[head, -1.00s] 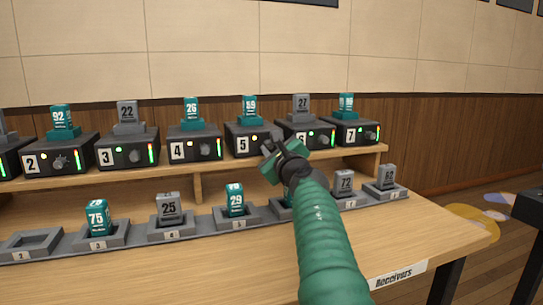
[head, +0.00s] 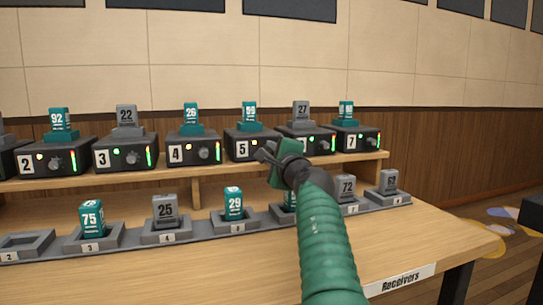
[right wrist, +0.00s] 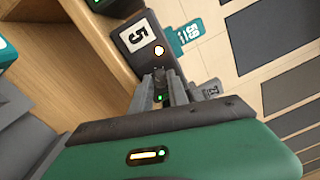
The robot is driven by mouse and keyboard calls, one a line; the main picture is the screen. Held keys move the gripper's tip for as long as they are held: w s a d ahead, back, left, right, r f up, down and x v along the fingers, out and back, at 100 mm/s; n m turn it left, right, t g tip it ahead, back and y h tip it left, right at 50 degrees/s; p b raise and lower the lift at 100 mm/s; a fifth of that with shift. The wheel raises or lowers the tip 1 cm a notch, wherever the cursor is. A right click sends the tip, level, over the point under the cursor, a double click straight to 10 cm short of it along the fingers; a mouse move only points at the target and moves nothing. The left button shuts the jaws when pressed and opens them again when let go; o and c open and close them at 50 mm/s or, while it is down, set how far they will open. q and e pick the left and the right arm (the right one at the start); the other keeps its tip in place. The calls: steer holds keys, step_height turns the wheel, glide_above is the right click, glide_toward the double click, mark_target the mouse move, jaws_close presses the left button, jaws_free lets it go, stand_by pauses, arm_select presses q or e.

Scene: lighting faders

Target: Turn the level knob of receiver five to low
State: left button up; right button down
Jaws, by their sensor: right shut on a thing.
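Receiver five (head: 240,146) is a black box marked 5 on the shelf, with a lit yellow lamp and a teal pack numbered 59 (head: 249,114) on top. My right gripper (head: 266,152) is at its front, at the right side of the face. In the right wrist view, receiver five (right wrist: 138,35) shows its number plate and lamp, and my right gripper (right wrist: 160,88) has its fingers around the dark level knob (right wrist: 160,76), shut on it. The fingers hide most of the knob, so its pointer cannot be read. My left gripper is not in view.
Receiver four (head: 182,150) stands to the left and receiver six (head: 322,142), partly behind my gripper, to the right. Below, a row of grey docks (head: 190,235) holds several numbered packs on the table (head: 200,275). My right arm passes over this row.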

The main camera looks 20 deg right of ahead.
steer(key=shift+w+a+f, duration=0.1)
steer(key=shift+f, duration=0.1)
steer(key=c, duration=1.3)
jaws_free()
